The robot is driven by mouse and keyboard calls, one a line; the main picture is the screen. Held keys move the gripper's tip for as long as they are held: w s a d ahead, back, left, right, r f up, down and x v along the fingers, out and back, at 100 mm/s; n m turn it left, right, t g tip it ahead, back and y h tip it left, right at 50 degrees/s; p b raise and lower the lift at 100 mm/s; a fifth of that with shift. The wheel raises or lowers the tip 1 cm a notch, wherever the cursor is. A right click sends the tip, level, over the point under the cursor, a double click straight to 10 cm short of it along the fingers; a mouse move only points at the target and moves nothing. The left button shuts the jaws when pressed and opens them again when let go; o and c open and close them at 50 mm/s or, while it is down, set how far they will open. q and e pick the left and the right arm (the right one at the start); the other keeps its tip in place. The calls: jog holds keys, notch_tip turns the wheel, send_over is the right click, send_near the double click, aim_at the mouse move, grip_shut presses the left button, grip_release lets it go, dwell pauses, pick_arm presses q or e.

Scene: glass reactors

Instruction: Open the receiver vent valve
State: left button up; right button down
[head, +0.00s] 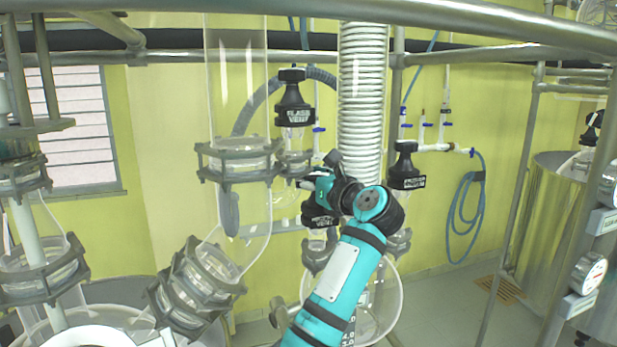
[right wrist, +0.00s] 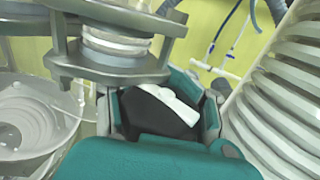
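My right arm comes up from the bottom in the head view, with its teal right gripper (head: 318,183) among the black valve knobs. One black knob (head: 320,216) with a white label sits just below the gripper, partly hidden by it. Another knob (head: 294,100), its label seeming to end in "VENT", stands above. A third labelled knob (head: 406,168) is to the right. I cannot read which is the receiver vent valve. In the right wrist view, teal finger parts flank a black shape with a white piece (right wrist: 170,104); contact is unclear. My left gripper is not in view.
A ribbed white column (head: 363,90) stands close behind the gripper. A clamped glass pipe (head: 236,90) stands to its left. A metal rail (head: 470,57) crosses above. A steel tank (head: 560,210) with gauges is at the right. Open floor lies between.

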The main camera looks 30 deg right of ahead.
jog(key=shift+s+a+f+n+g+y, duration=0.1)
jog(key=shift+s+a+n+g+y, duration=0.2)
jog(key=shift+n+y, duration=1)
jog(key=shift+s+a+n+g+y, duration=0.25)
jog(key=shift+n+g+y, duration=0.35)
jog(key=shift+y, duration=1.15)
jog(key=shift+s+a+f+n+g+y, duration=0.1)
jog(key=shift+s+a+n+g+y, duration=0.15)
jog(key=shift+n+y, duration=1.1)
jog(key=c, duration=2.1)
grip_release()
jog(key=shift+a+y, duration=0.1)
jog(key=shift+y, duration=0.2)
jog(key=shift+o, duration=0.2)
jog(key=shift+r, duration=0.1)
